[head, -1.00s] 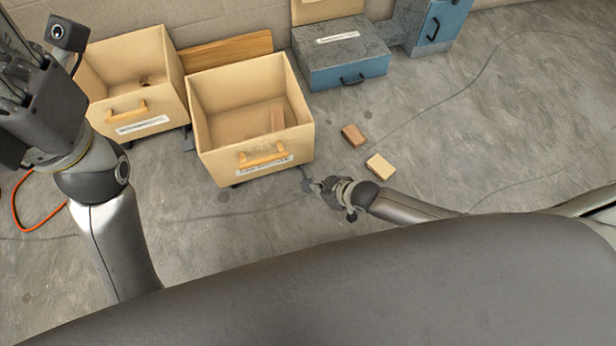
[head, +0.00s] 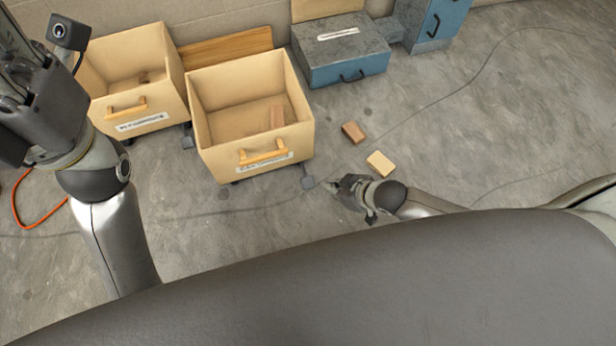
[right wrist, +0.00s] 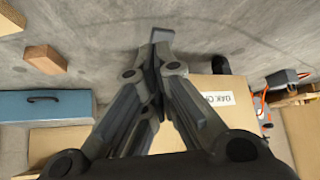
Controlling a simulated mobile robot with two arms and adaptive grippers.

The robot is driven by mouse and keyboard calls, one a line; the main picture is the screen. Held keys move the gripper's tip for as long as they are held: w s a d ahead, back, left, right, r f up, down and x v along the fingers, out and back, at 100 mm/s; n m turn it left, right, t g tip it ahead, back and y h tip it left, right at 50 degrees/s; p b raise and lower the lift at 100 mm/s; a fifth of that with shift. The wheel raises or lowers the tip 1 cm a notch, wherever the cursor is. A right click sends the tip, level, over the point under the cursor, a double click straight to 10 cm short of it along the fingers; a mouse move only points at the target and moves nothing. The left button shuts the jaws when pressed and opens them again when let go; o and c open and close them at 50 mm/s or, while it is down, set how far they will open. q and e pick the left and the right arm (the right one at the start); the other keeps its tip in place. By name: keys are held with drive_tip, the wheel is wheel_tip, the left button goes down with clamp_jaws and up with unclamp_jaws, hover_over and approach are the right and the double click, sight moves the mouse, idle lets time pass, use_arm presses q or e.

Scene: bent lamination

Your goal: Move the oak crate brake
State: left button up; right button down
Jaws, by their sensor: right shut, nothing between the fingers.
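The crate (head: 250,130) in the middle of the head view is an open wooden box with a wooden handle and a white label. In the right wrist view its label (right wrist: 216,99) begins "OAK C". A small grey pedal, the brake (head: 308,182), sticks out at its lower front right corner, near the floor. My right gripper (head: 334,185) is shut and empty, just right of the pedal with a small gap. In the right wrist view its fingers (right wrist: 160,42) meet, and the pedal is hard to tell from them. My left gripper (head: 30,95) is raised at far left; its fingers are unclear.
A similar crate (head: 137,110) stands to the left, with its own grey pedal (head: 188,140). Two small blocks, brown (head: 353,132) and tan (head: 380,163), lie on the floor right of the oak crate. A blue-fronted box (head: 345,70) stands behind. A thin cable crosses the floor.

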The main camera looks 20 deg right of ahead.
drive_tip(key=shift+v, duration=2)
